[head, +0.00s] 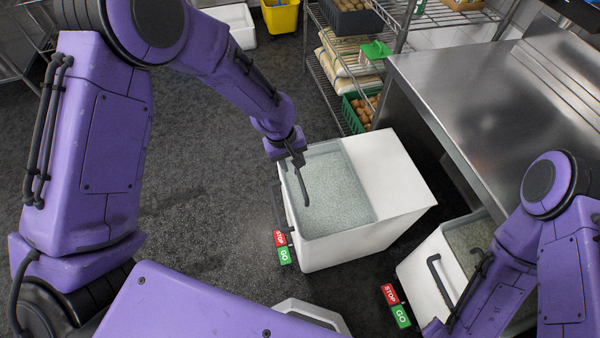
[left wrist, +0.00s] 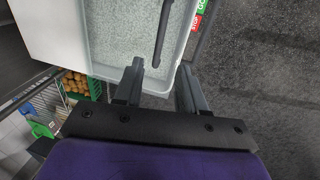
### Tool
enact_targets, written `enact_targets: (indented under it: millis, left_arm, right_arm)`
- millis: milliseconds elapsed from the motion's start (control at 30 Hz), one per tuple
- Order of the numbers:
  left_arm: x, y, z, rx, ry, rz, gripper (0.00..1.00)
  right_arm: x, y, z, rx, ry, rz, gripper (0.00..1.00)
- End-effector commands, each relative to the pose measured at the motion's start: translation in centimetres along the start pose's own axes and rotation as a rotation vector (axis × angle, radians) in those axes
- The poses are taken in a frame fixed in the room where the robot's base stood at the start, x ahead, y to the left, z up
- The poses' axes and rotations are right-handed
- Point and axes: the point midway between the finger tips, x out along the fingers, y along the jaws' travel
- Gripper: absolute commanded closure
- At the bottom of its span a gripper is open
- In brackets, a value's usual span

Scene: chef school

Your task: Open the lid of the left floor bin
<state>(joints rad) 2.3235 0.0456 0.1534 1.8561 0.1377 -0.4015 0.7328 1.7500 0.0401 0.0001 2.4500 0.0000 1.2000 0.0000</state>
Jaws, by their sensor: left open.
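The left floor bin (head: 404,176) is a white box with a plain white top on its right half. A grey speckled panel with a pale frame, seemingly its lid (head: 345,190), lies level in the left half. A dark bar handle (head: 304,188) runs along the panel's left side; it also shows in the left wrist view (left wrist: 163,35). My left gripper (head: 296,160) is open at the far left corner of the panel, by the handle's far end. In the left wrist view its fingers (left wrist: 160,88) straddle the handle's line; contact cannot be told. My right gripper is not visible.
A second white bin (head: 415,275) with a dark handle stands at the lower right, beside my right arm. A steel counter (head: 480,95) is right of the left bin. A wire shelf (head: 335,85) stands behind. Dark floor (head: 200,230) is clear to the left.

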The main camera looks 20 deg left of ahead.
Motion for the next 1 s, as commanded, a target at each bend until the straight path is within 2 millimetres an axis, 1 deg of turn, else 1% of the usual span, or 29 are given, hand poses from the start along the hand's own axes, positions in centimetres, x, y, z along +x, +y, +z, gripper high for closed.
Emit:
enact_targets:
  millis: [67,167,300,400,500,633,867,1000]
  left_arm:
    - [0.6,0.1,0.1,0.004,-0.008,-0.006,0.60]
    - [2.6,0.0,0.2,0.004,-0.010,-0.007,0.60]
    - [5.9,0.0,0.2,0.006,-0.009,-0.008,0.60]
    - [8.0,0.0,0.2,0.006,-0.008,-0.007,0.60]
    - [9.4,0.0,0.2,0.006,-0.008,-0.006,0.60]
    - [10.3,0.1,0.2,0.007,-0.007,-0.006,0.60]
    - [10.4,0.1,0.2,0.007,-0.006,-0.005,0.60]
    - [10.4,0.1,0.2,0.007,-0.006,-0.005,1.00]
  right_arm:
    - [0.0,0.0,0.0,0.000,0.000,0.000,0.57]
    - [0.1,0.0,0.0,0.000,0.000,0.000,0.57]
    - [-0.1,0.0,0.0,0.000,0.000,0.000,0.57]
    - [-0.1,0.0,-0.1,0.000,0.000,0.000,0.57]
    - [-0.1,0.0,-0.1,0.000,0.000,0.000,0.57]
    - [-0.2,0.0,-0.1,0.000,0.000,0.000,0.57]
    - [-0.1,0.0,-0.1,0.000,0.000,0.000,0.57]
    - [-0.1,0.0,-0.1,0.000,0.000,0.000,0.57]
